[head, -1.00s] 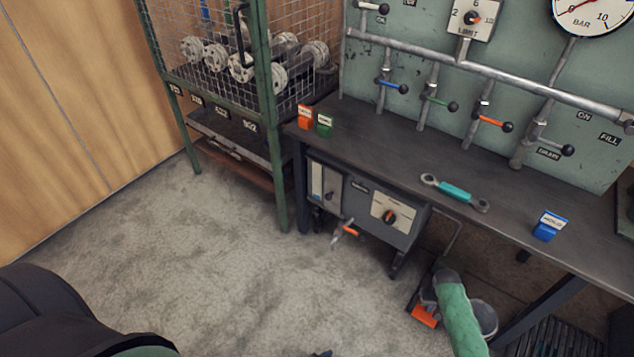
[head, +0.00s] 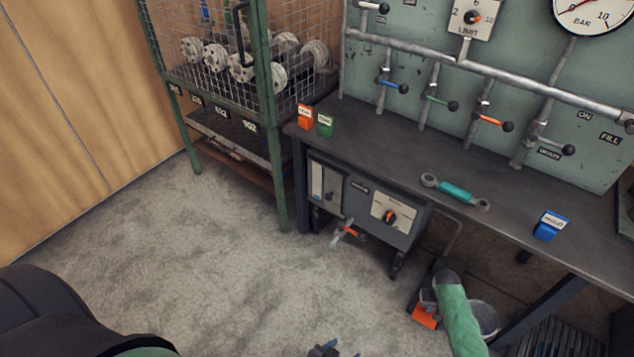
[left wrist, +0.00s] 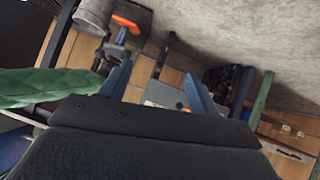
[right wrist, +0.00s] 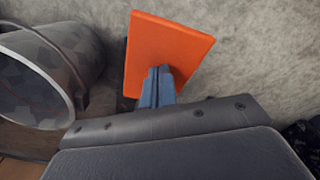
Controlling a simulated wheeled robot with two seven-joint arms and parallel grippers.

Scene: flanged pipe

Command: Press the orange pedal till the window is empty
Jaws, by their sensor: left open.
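The orange pedal (head: 424,317) is low near the floor under the bench, at the lower right of the head view. In the right wrist view the flat orange plate (right wrist: 165,45) fills the upper middle. My right gripper (right wrist: 158,72) has its fingers together with nothing between them, overlapping the plate; contact cannot be told. My left gripper (head: 322,349) is at the bottom edge of the head view; in its wrist view the fingers (left wrist: 158,90) are apart and empty. A grey unit (head: 370,207) under the bench has a pale panel with a narrow slot; its level is unreadable.
A bucket (right wrist: 45,75) stands beside the pedal. A green mesh cage (head: 240,60) stands at the back left. The carpet (head: 230,260) in front is clear.

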